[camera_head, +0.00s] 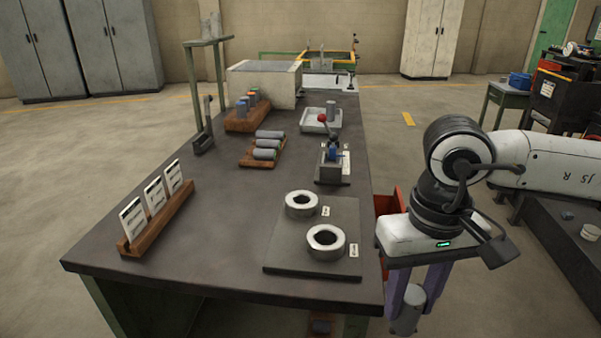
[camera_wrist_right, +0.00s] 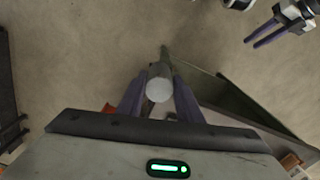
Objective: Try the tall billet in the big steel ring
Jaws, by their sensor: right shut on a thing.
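My right gripper (camera_head: 412,292) is shut on a grey cylindrical billet (camera_head: 405,318), beside the right edge of the bench. In the right wrist view the billet (camera_wrist_right: 159,88) sits between the two purple fingers, end toward the camera. Two steel rings lie on a dark plate (camera_head: 285,262) on the bench. The nearer ring (camera_head: 326,255) looks larger than the farther ring (camera_head: 301,212). Both have open holes and small tags beside them. The held billet is apart from both rings. My left gripper (camera_wrist_right: 264,32) shows only in the right wrist view, fingers apart and empty.
A wooden rack of cards (camera_head: 157,215) stands at left. A red bin (camera_head: 389,203) is beside the bench near my right arm. The bench's front left is clear.

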